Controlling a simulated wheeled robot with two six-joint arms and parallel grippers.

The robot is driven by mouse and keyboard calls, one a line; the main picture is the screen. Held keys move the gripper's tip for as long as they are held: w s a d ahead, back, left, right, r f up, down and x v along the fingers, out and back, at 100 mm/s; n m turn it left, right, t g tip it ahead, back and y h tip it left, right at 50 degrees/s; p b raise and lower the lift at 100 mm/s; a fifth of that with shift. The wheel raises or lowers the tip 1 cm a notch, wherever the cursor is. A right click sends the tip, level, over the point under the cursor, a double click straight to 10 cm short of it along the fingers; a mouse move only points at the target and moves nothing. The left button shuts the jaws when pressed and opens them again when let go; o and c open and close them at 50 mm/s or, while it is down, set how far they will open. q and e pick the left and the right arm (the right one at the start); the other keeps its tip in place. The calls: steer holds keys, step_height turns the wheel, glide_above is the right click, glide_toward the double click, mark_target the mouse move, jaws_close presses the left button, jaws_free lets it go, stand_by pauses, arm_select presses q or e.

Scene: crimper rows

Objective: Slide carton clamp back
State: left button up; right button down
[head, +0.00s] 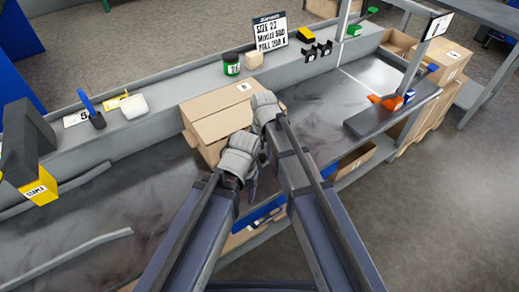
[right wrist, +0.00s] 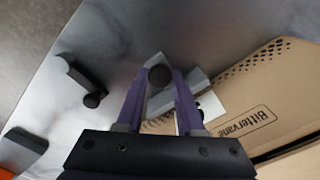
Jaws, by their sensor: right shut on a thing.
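The brown carton (head: 222,112) stands on the grey bench in front of the back ledge. Its side marked "Bittervane" shows in the right wrist view (right wrist: 238,123). A grey metal clamp piece (right wrist: 190,83) with a round black knob (right wrist: 160,75) lies beside the carton. My right gripper (right wrist: 158,82) has its purple fingers shut on the black knob, and the carton is just to its right in that view. In the head view both my grey wrists are close together at the carton's near right side. They hide the clamp and most of both grippers. My left gripper's fingers cannot be made out.
A green jar (head: 231,64), a sign (head: 270,31) and black holders (head: 318,50) stand on the back ledge. An orange tool (head: 386,102) is on the right. The bench left of the carton is mostly clear.

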steer(key=s+d, duration=0.1)
steer(key=s, duration=0.1)
steer(key=s+d, duration=0.2)
steer(key=s, duration=0.1)
steer(key=s+d, duration=0.2)
steer(key=s, duration=0.1)
steer(key=shift+d, duration=0.15)
steer(key=c, duration=0.6)
jaws_free()
steer(key=shift+o, duration=0.4)
steer(key=shift+r, duration=0.1)
arm_select(q)
steer(key=shift+r, duration=0.2)
arm_select(e)
steer(key=shift+r, duration=0.15)
arm_select(q)
step_height(320, 180, up, 8)
steer(key=p, duration=0.7)
steer(key=shift+f+p, duration=0.25)
steer(key=shift+p, duration=0.15)
arm_select(e)
step_height(320, 180, up, 7)
steer(key=shift+r, duration=0.2)
